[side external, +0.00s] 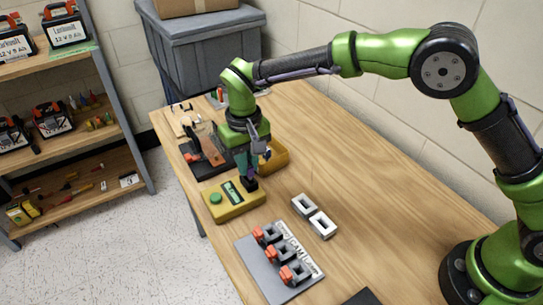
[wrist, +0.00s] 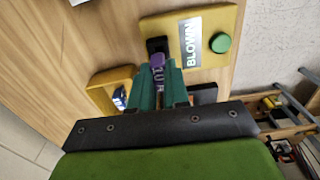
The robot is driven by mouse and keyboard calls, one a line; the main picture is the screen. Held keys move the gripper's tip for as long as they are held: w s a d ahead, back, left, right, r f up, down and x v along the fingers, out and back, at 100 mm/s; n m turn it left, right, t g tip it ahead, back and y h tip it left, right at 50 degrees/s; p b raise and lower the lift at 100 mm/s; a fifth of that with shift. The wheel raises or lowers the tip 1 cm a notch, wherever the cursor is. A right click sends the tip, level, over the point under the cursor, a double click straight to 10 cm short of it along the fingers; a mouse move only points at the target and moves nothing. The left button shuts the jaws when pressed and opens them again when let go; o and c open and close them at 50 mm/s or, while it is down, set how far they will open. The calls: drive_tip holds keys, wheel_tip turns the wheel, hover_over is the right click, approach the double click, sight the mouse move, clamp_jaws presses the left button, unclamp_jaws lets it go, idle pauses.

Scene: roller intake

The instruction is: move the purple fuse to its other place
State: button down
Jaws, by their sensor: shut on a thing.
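The purple fuse (wrist: 157,62) shows in the wrist view between the teal fingers of my gripper (wrist: 160,82), which is shut on it. Its far end meets a black socket (wrist: 156,44) on the yellow tester box (wrist: 215,22); I cannot tell how deep it sits. The box has a green button (wrist: 221,43) and a label reading BLOWN (wrist: 191,36). In the side view my gripper (side external: 249,176) points down over the socket end of the tester box (side external: 235,208); the fingers mostly hide the fuse there.
A grey panel (side external: 262,272) with several black holders with orange levers is at the table's front. Two pale rectangular frames (side external: 304,206) (side external: 323,225) lie beside it. A yellow bin (side external: 277,154) and a dark tray (side external: 208,169) stand behind my gripper.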

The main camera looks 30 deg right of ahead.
drive_tip(key=shift+f, duration=1.1)
drive_tip(key=c, duration=1.4)
unclamp_jaws()
drive_tip(key=shift+r, duration=0.1)
drive_tip(key=shift+r, duration=1.45)
drive_tip(key=o, duration=0.5)
drive_tip(key=shift+o, duration=0.2)
